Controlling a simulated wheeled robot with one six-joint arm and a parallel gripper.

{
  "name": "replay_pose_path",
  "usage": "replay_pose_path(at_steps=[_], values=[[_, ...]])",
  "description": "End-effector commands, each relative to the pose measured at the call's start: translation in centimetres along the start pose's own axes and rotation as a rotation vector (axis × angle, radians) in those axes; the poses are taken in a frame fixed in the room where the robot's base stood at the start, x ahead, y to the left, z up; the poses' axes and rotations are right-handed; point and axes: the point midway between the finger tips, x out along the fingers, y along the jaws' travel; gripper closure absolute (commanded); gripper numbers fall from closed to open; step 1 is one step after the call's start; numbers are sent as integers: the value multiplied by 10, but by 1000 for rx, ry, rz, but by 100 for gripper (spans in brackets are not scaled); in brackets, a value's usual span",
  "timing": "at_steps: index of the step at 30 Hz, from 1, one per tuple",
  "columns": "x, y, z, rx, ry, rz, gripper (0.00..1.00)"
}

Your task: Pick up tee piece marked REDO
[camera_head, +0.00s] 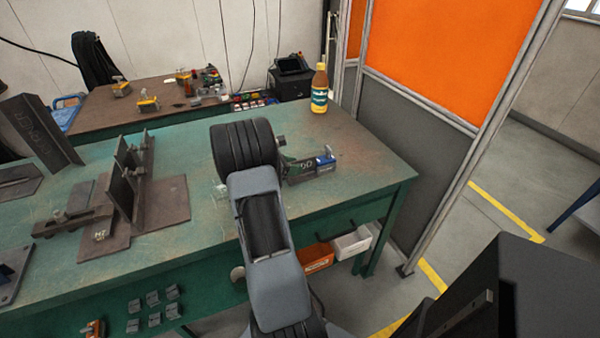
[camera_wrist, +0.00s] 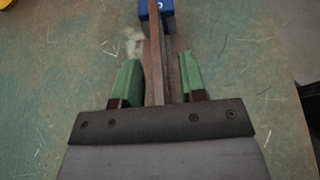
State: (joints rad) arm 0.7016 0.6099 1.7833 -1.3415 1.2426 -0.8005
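The tee piece (camera_head: 305,166) is a dark steel piece on the green bench, with the letters "DO" showing and the rest of its marking hidden by my gripper. In the wrist view its upright plate (camera_wrist: 156,65) runs edge-on between my green fingers. My gripper (camera_wrist: 159,82) is open astride this plate, with a gap visible on each side. In the head view my arm hides most of the gripper; a green finger (camera_head: 287,164) shows beside the tee piece. A blue block (camera_head: 326,160) is at the tee piece's far end; it also shows in the wrist view (camera_wrist: 157,9).
Upright steel plates (camera_head: 127,172) on a base and a leaning marked plate (camera_head: 43,133) are at left. An orange screen (camera_head: 445,50) rises beyond the right side. The bench's right front is clear.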

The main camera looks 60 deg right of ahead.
Motion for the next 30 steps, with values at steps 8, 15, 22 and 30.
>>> replay_pose_path(at_steps=[8,15,22,30], values=[[2,0,0,0,0,1,62],[2,0,0,0,0,1,85],[2,0,0,0,0,1,100],[2,0,0,0,0,2,100]])
